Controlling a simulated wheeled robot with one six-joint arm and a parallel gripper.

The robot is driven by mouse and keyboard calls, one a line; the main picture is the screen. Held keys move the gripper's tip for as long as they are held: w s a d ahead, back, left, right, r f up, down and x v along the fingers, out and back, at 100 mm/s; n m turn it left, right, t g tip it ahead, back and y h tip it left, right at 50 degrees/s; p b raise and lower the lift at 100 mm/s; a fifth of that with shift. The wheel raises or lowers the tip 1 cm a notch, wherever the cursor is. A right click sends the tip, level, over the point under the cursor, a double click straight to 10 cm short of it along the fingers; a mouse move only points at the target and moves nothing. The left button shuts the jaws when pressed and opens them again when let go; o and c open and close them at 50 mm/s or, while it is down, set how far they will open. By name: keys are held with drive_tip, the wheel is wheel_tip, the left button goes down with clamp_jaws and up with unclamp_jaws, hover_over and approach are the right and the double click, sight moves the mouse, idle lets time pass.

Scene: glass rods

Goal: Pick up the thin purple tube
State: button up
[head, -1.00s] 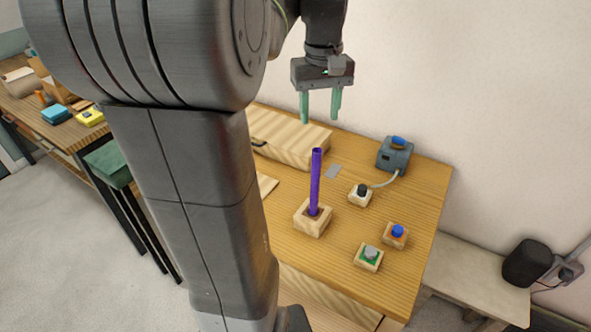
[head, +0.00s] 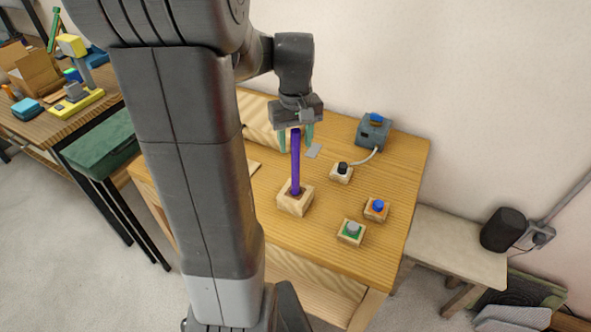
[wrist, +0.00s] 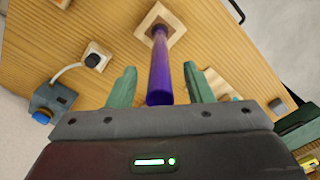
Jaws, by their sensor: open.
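The thin purple tube (head: 295,165) stands upright in a square wooden block (head: 296,203) on the wooden table. My gripper (head: 296,143) points down at the tube's top, its two green fingers apart. In the wrist view, the tube (wrist: 160,70) shows between the open fingers of my gripper (wrist: 158,88), its near end close to the palm. Gaps show on both sides of the tube, so I see no grip on it. The block (wrist: 160,24) is at the tube's far end.
A light wooden case (head: 262,122) lies behind my gripper. Bare table surrounds the tube's block.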

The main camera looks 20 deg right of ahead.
clamp_jaws()
